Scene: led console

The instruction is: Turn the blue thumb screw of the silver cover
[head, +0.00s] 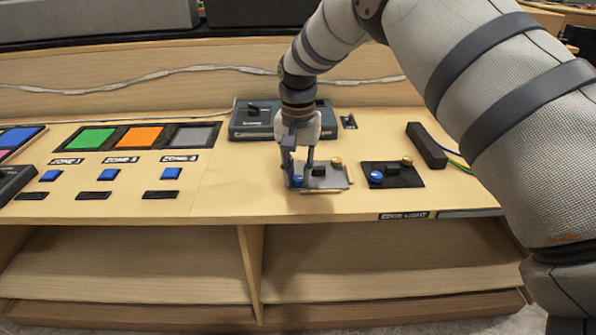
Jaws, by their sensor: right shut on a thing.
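The silver cover (335,180) is a small grey plate lying on the wooden console top, right of the middle of the head view. A blue thumb screw (298,181) sits at its left front corner, and a brass-coloured knob (336,162) at its back right. My right gripper (298,174) points down over the left part of the cover, with its fingers shut on the blue thumb screw. The fingers partly hide the screw and the cover's left side. My left gripper is not in view.
A black plate (405,180) with a blue knob (376,177) and a brass knob lies to the right. A dark teal box (250,120) stands behind my gripper. A black block (427,145) with wires is farther right. Coloured panels and blue buttons fill the left.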

